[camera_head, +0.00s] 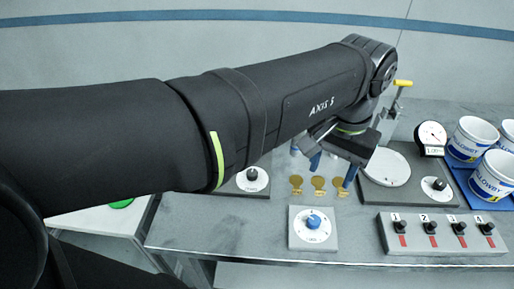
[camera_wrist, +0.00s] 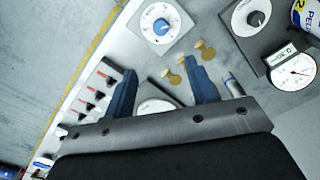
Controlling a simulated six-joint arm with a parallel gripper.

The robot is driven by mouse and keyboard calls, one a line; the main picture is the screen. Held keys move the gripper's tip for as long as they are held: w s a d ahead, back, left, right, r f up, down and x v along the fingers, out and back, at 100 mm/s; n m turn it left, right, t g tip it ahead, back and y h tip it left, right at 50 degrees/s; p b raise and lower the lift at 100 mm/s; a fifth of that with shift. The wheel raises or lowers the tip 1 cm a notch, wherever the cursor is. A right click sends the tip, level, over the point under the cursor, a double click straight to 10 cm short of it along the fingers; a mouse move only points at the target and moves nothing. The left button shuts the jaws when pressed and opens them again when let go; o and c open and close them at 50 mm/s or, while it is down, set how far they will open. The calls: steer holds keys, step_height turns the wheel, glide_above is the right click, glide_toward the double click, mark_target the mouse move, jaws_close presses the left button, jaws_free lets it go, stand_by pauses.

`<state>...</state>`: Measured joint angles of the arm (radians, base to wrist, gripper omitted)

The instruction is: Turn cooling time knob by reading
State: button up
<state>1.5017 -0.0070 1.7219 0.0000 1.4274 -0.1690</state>
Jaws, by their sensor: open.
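A blue knob (camera_head: 313,221) sits on a white dial on a square plate in front of my arm; it also shows in the wrist view (camera_wrist: 161,26). A dark knob on a white dial (camera_head: 252,176) is left of it, partly behind my arm, and shows at upper right in the wrist view (camera_wrist: 255,18). A third dark knob (camera_head: 439,184) is at right. Their labels are too small to read. My gripper (camera_head: 332,168) has two blue fingers, open and empty, above the bench behind the blue knob; in the wrist view (camera_wrist: 160,68) the fingers point toward the knob plate.
Several numbered switches (camera_head: 440,236) stand on a box at front right. Brass pieces (camera_head: 318,184) lie behind the blue knob. A round gauge (camera_head: 432,133) and mugs (camera_head: 472,138) are at right. Another gauge with a digital display (camera_wrist: 294,72) shows in the wrist view.

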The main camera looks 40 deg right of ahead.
steer(key=n, duration=1.1)
glide_toward(315, 220)
step_height(315, 220, down, 9)
steer(key=shift+f, duration=0.1)
steer(key=c, duration=1)
